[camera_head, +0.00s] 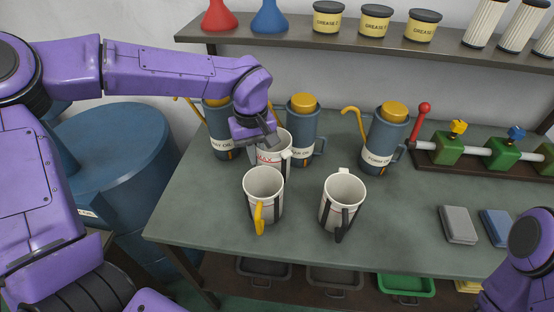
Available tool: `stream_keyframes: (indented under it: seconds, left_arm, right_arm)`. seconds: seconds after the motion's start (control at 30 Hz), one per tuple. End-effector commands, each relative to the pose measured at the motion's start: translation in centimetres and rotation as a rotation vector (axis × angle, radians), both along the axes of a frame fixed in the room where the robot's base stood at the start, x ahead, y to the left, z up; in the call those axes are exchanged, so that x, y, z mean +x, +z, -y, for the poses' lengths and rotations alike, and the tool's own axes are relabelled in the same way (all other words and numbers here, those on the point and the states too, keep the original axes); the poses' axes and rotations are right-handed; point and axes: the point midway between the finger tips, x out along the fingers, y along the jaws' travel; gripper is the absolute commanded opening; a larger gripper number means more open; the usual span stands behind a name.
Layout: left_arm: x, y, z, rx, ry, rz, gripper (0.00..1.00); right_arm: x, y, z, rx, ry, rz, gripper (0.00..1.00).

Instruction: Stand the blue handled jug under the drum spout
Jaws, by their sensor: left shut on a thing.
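Three white jugs are on the green bench. My left gripper (262,137) reaches down to the rim of the rear jug (273,158), which has red MAX lettering, and is shut on it. That jug's handle is mostly hidden, so I cannot tell its colour. The front left jug (262,183) has a yellow handle towards me. The front right jug (338,190) has a dark handle towards me; I cannot tell if it is blue. A large blue drum (120,140) stands left of the bench, partly behind my left arm. Its spout is not visible. My right gripper is out of view.
Several blue-grey oil cans, including one can (384,140) at the right, stand behind the jugs. A valve rack (480,160) and two flat blocks, one grey (458,225), lie right. The front middle bench (300,245) is clear. A shelf (330,38) overhangs behind.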

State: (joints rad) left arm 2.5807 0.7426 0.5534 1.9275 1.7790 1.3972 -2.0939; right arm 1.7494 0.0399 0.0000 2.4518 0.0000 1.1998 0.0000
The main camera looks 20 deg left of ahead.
Motion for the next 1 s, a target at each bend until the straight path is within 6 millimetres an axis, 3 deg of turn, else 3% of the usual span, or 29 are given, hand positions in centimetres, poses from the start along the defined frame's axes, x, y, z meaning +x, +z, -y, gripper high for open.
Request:
stream_keyframes:
  seconds: [0.13,0.4,0.5,0.77,0.8,0.87,1.0]
  left_arm:
    - [0.3,-2.5,0.1,0.002,-0.002,-0.004,0.0]
    - [2.9,-2.9,3.5,0.005,-0.005,-0.007,0.0]
    - [2.8,-3.9,3.4,0.002,-0.004,-0.003,0.0]
    - [2.8,-4.1,3.4,0.001,-0.003,-0.003,0.0]
    - [2.8,-4.2,3.4,0.001,-0.003,-0.003,0.15]
    - [2.8,-4.2,3.4,0.001,-0.003,-0.003,0.34]
    - [2.8,-4.2,3.4,0.001,-0.003,-0.003,0.34]
  right_arm:
    - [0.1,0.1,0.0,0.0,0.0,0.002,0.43]
    - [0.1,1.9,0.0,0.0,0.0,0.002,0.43]
    - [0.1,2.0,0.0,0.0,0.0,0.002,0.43]
    - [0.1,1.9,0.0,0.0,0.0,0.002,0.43]
    - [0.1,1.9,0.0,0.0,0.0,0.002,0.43]
    - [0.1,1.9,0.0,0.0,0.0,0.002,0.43]
    - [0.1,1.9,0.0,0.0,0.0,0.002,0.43]
